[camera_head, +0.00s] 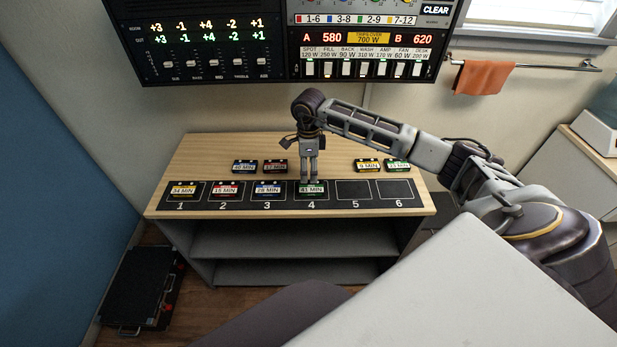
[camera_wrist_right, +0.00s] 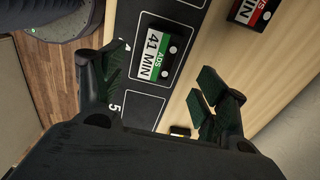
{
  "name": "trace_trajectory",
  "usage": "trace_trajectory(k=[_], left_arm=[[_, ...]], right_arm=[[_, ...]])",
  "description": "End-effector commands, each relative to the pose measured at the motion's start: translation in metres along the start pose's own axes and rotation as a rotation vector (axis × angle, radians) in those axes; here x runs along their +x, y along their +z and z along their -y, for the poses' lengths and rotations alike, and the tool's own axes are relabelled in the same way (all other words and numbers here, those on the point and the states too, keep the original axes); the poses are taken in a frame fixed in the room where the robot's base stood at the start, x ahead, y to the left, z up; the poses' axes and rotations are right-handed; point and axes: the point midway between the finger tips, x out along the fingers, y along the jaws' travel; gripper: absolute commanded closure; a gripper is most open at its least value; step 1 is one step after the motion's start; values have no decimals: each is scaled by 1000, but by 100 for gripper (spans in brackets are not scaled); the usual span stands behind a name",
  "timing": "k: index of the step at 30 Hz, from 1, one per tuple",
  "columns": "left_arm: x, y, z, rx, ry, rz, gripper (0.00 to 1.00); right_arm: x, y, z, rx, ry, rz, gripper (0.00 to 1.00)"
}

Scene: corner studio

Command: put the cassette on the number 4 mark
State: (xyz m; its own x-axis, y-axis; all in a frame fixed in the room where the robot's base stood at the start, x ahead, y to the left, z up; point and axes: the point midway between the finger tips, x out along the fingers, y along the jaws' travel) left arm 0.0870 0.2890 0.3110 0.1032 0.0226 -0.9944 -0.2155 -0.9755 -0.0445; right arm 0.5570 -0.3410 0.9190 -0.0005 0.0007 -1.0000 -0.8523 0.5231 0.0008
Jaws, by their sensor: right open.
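A black cassette with a green and white label reading 41 MIN (camera_head: 311,189) lies on the number 4 mark of the black strip (camera_head: 375,204). My right gripper (camera_head: 311,180) is just above it, pointing down. In the right wrist view the cassette (camera_wrist_right: 161,51) lies flat on the strip, between and beyond the fingers of my right gripper (camera_wrist_right: 160,88). The fingers are spread wide and do not touch it. My left gripper is not in view.
Cassettes lie on marks 1 (camera_head: 183,189), 2 (camera_head: 227,189) and 3 (camera_head: 268,189). Marks 5 (camera_head: 354,190) and 6 (camera_head: 394,190) are bare. Behind the strip are two cassettes at left (camera_head: 245,167) and two at right (camera_head: 367,165). Control panels (camera_head: 367,50) hang above the wooden top.

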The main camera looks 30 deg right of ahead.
Motion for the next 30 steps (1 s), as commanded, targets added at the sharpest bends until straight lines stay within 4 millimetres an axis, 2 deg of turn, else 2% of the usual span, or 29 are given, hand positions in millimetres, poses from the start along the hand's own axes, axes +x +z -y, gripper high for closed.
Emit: trace_trajectory(k=[3,10,30], left_arm=[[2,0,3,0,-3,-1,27],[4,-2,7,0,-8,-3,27],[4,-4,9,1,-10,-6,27]], right_arm=[[-16,0,0,-1,-3,1,27],[-35,0,0,-1,-1,0,27],[-37,3,-2,-3,4,8,27]])
